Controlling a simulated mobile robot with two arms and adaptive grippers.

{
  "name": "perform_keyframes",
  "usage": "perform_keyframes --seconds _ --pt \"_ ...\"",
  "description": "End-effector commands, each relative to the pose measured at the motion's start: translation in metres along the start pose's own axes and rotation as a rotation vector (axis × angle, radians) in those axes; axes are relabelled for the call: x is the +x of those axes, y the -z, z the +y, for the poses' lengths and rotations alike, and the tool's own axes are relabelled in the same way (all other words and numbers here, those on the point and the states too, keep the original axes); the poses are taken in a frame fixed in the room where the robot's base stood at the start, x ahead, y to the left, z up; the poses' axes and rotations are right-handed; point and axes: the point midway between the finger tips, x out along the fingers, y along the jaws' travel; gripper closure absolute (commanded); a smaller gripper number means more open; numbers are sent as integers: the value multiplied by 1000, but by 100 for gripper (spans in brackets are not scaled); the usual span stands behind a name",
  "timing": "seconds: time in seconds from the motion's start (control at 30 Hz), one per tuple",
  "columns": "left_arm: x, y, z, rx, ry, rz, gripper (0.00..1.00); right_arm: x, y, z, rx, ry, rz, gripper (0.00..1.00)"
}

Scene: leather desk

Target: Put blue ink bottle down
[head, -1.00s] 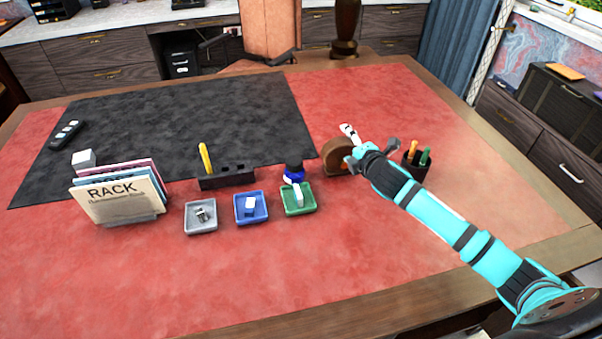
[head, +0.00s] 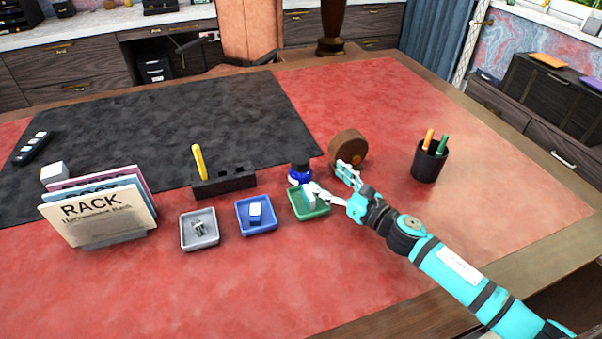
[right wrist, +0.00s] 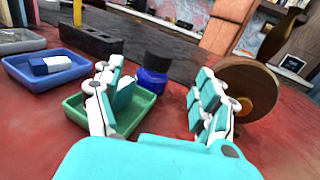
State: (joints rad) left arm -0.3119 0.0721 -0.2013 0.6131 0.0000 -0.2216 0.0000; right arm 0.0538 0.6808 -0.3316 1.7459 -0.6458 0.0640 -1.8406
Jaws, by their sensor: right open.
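The blue ink bottle (head: 300,172), with a dark cap, stands upright on the red desk just behind the green tray (head: 323,212). My right gripper (head: 332,177) is open and empty, low in front of the bottle and over the right part of the green tray. In the right wrist view the bottle (right wrist: 154,76) shows beyond and between the spread fingers (right wrist: 160,103), apart from them. The left finger hides part of the green tray (right wrist: 140,106). My left gripper is not in view.
A brown round tape dispenser (head: 347,148) stands close right of the bottle. A blue tray (head: 243,228), grey tray (head: 188,243) and dark pen holder (head: 210,188) are to the left. A black pen cup (head: 428,168) stands right. The red desk front (head: 270,285) is clear.

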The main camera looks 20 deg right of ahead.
Motion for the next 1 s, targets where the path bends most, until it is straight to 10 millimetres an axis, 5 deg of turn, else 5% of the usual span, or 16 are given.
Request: perform_keyframes --seconds 0.2,0.47,0.73,1.0 --pt "-2 6 -1 2 2 9 100 40 0 -1 2 2 -1 26" --pt "-2 21 -8 3 10 31 100 59 0 0 3 1 -1 26" --pt "2 17 -9 1 11 26 100 100 1 0 3 2 -2 26" --pt "2 12 -9 1 11 19 100 109 1 0 2 1 1 26"
